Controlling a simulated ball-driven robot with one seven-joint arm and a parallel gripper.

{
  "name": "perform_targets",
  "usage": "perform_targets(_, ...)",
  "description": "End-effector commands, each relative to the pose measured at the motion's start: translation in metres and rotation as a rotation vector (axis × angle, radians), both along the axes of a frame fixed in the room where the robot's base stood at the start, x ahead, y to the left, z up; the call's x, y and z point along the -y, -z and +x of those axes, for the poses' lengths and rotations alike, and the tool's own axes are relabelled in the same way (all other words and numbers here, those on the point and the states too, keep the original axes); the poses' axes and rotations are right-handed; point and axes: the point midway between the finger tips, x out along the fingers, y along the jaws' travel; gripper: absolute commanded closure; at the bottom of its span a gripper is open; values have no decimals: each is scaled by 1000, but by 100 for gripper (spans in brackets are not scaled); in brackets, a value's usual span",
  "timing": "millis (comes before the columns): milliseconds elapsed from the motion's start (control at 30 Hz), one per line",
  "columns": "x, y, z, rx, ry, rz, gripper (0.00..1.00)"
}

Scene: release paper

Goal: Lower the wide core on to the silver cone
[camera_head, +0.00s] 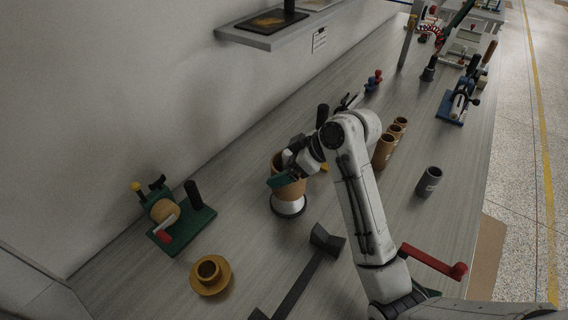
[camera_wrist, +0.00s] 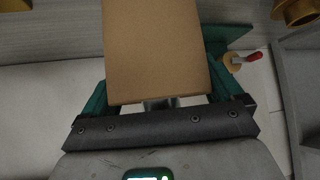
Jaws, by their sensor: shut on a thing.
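The wide core, a brown cardboard tube (camera_head: 292,190), stands roughly upright in the head view; it fills the middle of the wrist view (camera_wrist: 155,50). My gripper (camera_head: 283,174) is shut on it, with a green finger on each side in the wrist view. The silver cone (camera_head: 288,208) shows only as a pale, flared base directly below the core; its upper part is hidden. The core lines up closely over the cone. I cannot tell whether the core is around the cone's tip or resting on it. A small metallic part shows below the core in the wrist view.
A green-based device (camera_head: 184,228) and a yellow flanged ring (camera_head: 209,275) stand to the left. A dark stand (camera_head: 326,240) is close at the front right. Brown tubes (camera_head: 384,150) and a grey cup (camera_head: 429,181) stand right of my arm. A shelf (camera_head: 268,38) hangs behind.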

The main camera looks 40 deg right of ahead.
Motion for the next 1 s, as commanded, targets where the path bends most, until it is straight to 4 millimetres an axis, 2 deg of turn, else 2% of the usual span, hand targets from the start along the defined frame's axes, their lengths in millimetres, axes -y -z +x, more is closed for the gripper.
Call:
perform_targets(333,0,9,0,-1,-1,0,39)
perform_targets(367,0,9,0,-1,-1,0,6)
perform_targets(433,0,9,0,-1,-1,0,0)
perform_targets(767,2,6,-4,-3,1,1,0)
perform_targets(1000,16,-24,-28,4,1,-3,0)
